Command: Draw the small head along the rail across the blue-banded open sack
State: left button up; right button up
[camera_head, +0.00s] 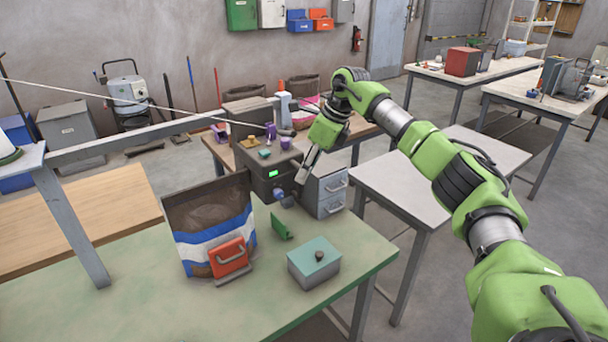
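The open sack (212,222) stands upright on the green-topped table, with blue and white bands and brown contents near its open top. A dark bar behind its mouth runs toward a grey machine (268,170) with a green display. A small dark piece with a blue knob (280,195) sits at the machine's front, right of the sack; I cannot tell for certain that it is the head. My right gripper (303,168) points down just above and right of this knob. Its fingers are seen edge-on, so their opening and any contact are unclear. My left gripper is out of view.
A red block with a grey handle (228,257) is at the sack's front. A teal-lidded box (314,262) and a green wedge (281,226) lie on the table. The table's front left is clear.

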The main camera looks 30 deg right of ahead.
jog(key=v, duration=1)
jog(key=shift+f, duration=0.1)
